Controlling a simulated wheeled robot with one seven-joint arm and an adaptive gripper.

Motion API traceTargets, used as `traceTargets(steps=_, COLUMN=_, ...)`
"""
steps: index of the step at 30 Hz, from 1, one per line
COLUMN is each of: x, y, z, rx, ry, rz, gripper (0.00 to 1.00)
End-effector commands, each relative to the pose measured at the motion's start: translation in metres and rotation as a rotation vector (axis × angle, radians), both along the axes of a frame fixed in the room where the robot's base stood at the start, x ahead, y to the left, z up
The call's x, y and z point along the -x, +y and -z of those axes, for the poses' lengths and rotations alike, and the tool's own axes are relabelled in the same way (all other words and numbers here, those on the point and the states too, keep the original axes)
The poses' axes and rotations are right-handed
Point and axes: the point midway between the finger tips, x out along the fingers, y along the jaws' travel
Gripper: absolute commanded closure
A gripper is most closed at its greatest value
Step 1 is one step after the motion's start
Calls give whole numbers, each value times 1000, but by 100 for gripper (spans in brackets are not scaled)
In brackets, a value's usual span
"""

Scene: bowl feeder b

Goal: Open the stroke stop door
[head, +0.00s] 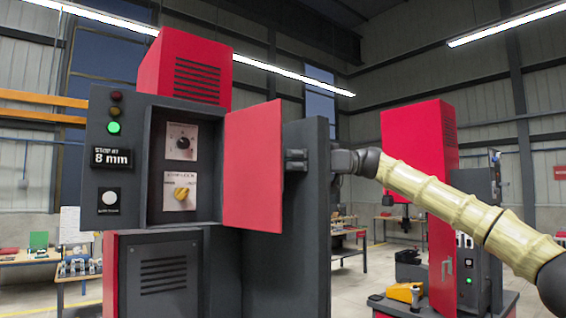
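The red door (253,166) stands swung out at the right side of a dark control box (120,180). Its recess is uncovered and shows a black dial (183,142) above a yellow selector knob (181,193). My gripper (345,161) is at the right, at the end of my arm, mostly hidden behind a tall dark panel (312,215). Its fingers cannot be made out. A small dark block (295,159) shows between the red door and the panel; I cannot tell whether it is a handle or part of my gripper.
The box front has a lit green lamp (114,128), an "8 mm" display (111,157) and a white button (109,198). Another red machine (418,140) stands at the right behind my arm. Work tables stand farther back at the left. Some floor is clear between the machines.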

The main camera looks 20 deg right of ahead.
Motion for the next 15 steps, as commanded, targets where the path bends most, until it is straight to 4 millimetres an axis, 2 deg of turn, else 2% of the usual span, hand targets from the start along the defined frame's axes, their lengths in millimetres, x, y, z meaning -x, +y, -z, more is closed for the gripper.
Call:
traceTargets(steps=9, x=10, y=-58, z=0, rx=-2, ry=0, rz=2, gripper=68)
traceTargets(steps=15, x=15, y=-82, z=0, rx=-1, ry=0, rz=1, gripper=68)
